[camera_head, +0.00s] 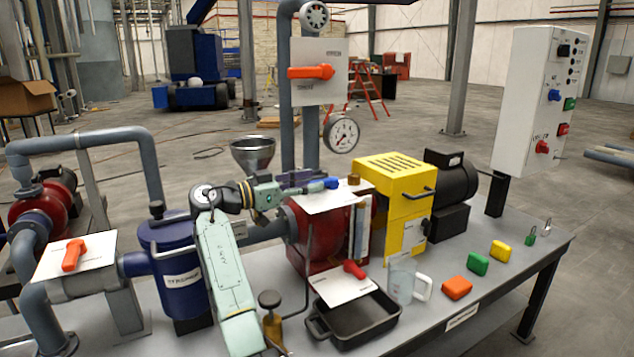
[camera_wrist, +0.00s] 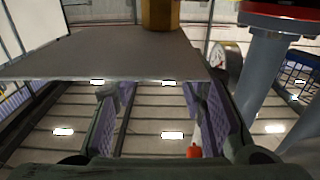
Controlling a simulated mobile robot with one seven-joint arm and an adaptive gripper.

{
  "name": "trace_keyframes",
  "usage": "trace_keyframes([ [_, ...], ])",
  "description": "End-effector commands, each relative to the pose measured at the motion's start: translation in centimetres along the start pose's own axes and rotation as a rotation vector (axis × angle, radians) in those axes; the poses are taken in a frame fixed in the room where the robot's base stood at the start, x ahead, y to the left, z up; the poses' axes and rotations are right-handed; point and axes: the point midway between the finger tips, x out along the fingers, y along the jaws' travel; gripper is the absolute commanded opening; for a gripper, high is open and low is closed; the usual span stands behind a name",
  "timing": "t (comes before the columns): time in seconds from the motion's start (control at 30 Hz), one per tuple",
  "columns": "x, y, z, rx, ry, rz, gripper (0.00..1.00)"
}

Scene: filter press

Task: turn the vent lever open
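No lever is legibly marked as the vent. A blue lever handle (camera_head: 331,183) lies over a white plate (camera_head: 322,200) on the red pump body, and my gripper (camera_head: 308,181) is close at its left; contact cannot be told. In the wrist view my gripper (camera_wrist: 160,98) has its purple-padded fingers apart, with nothing visible held between them. A grey plate (camera_wrist: 110,55) with a brass post (camera_wrist: 160,14) is just ahead of the fingers. The blue handle does not show there.
Other levers are orange on the upright pipe (camera_head: 312,72), orange at left (camera_head: 73,254) and red low in front (camera_head: 354,269). A pressure gauge (camera_head: 341,134), funnel (camera_head: 253,153), yellow housing (camera_head: 398,200), black tray (camera_head: 355,320) and clear jug (camera_head: 404,280) stand around my arm.

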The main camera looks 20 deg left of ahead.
Motion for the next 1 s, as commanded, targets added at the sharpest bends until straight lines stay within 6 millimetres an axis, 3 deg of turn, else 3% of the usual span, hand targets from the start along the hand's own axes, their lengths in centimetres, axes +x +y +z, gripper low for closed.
trace_keyframes([
  [0.2, -5.0, -0.1, 0.0, 0.000, 0.002, -0.004, 0.38],
  [0.4, -8.0, -0.1, 0.0, -0.001, 0.001, -0.002, 0.38],
  [0.6, -9.0, 0.0, 0.0, -0.001, 0.001, -0.001, 0.38],
  [1.0, -9.0, 0.0, 0.0, 0.000, 0.001, -0.001, 0.38],
])
